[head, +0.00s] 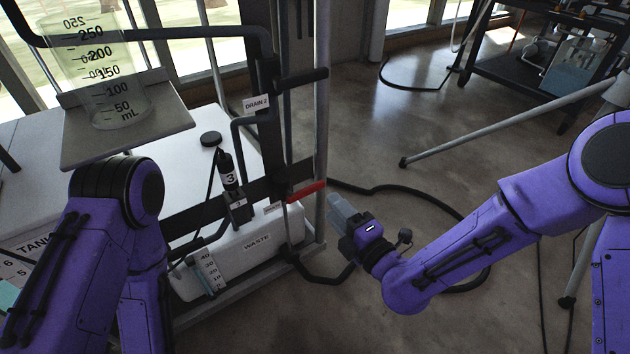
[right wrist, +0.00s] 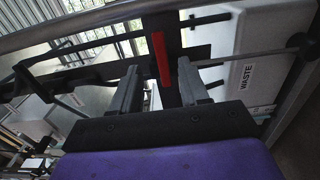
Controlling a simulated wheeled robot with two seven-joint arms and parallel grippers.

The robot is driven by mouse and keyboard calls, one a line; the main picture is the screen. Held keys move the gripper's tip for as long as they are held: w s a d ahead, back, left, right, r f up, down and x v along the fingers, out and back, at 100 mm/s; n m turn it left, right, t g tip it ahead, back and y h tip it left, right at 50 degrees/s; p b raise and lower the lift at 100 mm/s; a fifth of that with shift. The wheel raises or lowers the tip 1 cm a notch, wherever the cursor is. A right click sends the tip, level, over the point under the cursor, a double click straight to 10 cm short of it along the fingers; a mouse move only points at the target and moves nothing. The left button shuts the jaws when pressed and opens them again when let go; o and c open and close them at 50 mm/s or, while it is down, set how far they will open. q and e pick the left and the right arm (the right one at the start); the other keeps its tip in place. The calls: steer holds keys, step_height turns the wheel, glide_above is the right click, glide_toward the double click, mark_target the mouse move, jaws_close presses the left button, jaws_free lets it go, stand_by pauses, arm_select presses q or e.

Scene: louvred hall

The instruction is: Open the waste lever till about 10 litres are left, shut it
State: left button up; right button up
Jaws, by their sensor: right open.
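The red lever (head: 306,190) sits on the dark pipework above the white tank labelled WASTE (head: 232,250). In the head view its handle lies nearly level, its end close to the grey upright post. A gauge (head: 208,272) with a numbered scale is on the tank's front; its level is too small to read. My right gripper (head: 338,210) is open and empty, just right of the lever and post. In the right wrist view the red lever (right wrist: 160,58) shows between and beyond the open fingers (right wrist: 160,88), apparently not touching them. My left arm shows, but its gripper does not.
The grey post (head: 321,120) stands between the lever and my right gripper. A graduated beaker (head: 105,85) stands on a shelf at upper left. A black hose (head: 440,200) loops on the floor behind my right arm. The floor at centre right is mostly clear.

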mark_target(315, 191)
steer(key=x, duration=0.8)
steer(key=shift+a, duration=0.3)
jaws_close()
steer(key=shift+f, duration=0.1)
stand_by(1.1)
